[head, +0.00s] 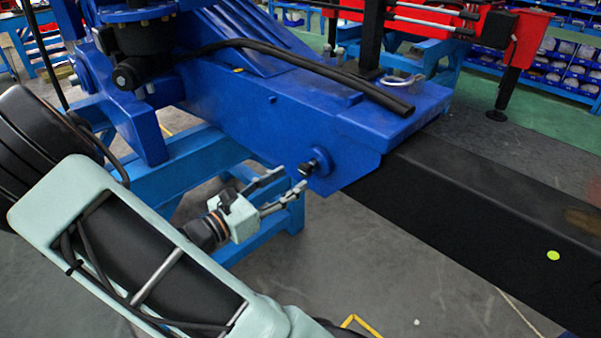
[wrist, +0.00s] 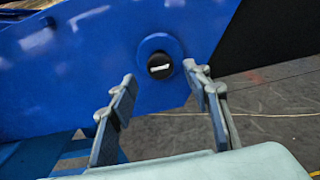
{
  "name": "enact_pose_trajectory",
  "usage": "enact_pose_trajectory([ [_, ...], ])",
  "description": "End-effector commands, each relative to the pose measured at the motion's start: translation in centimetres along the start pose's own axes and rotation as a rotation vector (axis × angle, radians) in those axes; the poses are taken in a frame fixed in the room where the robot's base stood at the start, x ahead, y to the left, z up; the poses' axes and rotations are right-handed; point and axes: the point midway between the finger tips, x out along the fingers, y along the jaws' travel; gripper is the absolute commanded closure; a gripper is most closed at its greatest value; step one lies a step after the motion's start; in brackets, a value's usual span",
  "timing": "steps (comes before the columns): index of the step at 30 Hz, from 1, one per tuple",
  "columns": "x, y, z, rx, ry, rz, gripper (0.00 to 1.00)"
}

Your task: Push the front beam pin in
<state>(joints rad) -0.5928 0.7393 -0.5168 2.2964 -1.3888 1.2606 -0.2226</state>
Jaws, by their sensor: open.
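The front beam pin (head: 314,165) is a black knob that sticks out of the side of the blue crane beam housing (head: 345,158), near its lower front corner. In the wrist view the pin (wrist: 159,66) shows end-on, with a white mark on its face and a blue collar around it. My gripper (head: 292,179) is open and empty, just left of the pin in the head view. In the wrist view my gripper (wrist: 158,78) has its two fingers spread, with the pin between and beyond the tips. I cannot tell the exact gap to the pin.
A black beam (head: 480,215) extends from the housing to the lower right. A light blue stand (head: 265,228) is under the housing behind my gripper. A black hose (head: 310,66) lies over the top. The grey floor (head: 345,270) in front is mostly clear.

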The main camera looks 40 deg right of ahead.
Motion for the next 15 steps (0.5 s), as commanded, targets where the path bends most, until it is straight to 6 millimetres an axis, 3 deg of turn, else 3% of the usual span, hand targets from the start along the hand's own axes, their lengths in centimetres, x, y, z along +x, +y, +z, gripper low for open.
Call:
enact_pose_trajectory([
  [6, -3.9, 0.1, 0.0, 0.0, 0.0, 0.002, 0.55],
  [15, -5.4, 0.0, 0.0, -0.001, -0.001, 0.0, 0.55],
])
